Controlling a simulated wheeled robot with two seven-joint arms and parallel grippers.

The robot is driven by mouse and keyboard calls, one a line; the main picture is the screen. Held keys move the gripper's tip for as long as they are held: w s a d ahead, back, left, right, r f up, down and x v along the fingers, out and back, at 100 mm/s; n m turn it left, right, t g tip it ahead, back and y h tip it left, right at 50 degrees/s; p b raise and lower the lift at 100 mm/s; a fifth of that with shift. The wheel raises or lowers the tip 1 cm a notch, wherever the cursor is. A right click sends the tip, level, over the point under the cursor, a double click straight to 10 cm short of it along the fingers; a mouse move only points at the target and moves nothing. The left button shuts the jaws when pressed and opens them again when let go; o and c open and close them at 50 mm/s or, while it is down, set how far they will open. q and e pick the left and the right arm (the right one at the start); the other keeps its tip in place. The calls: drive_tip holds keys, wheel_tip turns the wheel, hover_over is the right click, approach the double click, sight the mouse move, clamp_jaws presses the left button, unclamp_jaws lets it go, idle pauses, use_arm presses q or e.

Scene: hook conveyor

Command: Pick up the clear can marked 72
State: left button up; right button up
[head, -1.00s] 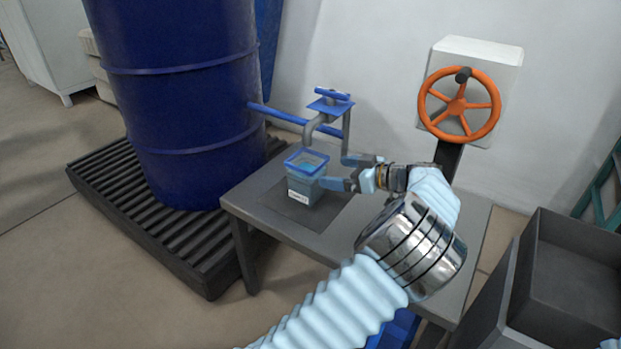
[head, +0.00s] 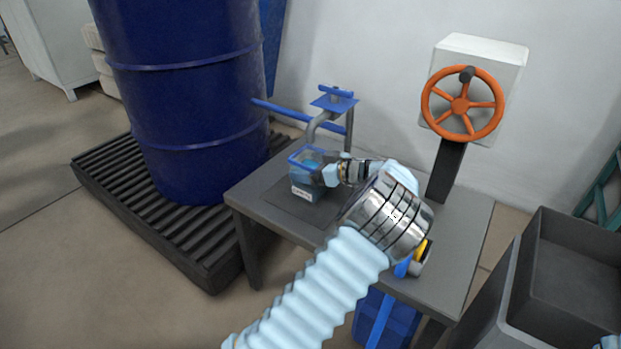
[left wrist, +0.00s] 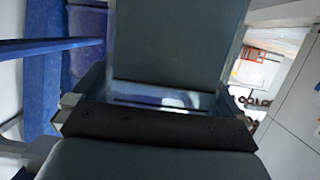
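A clear, box-shaped can (head: 302,190) with a blue rim and bluish contents stands on a dark mat on the grey table, under the tap's spout. Its white label is too small to read. My left gripper (head: 324,174) is at the can's right side, its fingers overlapping the can's upper part in the head view. How far the fingers have closed is hidden. The left wrist view is filled by dark grey surfaces and a black bar, with a clear edge beside them; finger contact is not clear there. My right gripper is out of view.
The tap (head: 332,100) and its blue pipe (head: 290,112) stand close above and behind the can. A blue drum (head: 190,100) is at left, an orange handwheel (head: 462,104) at back right. A grey bin (head: 570,270) stands right of the table (head: 450,230).

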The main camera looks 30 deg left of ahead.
use_arm(q)
drive_tip(key=shift+r, duration=0.1)
drive_tip(key=c, duration=1.3)
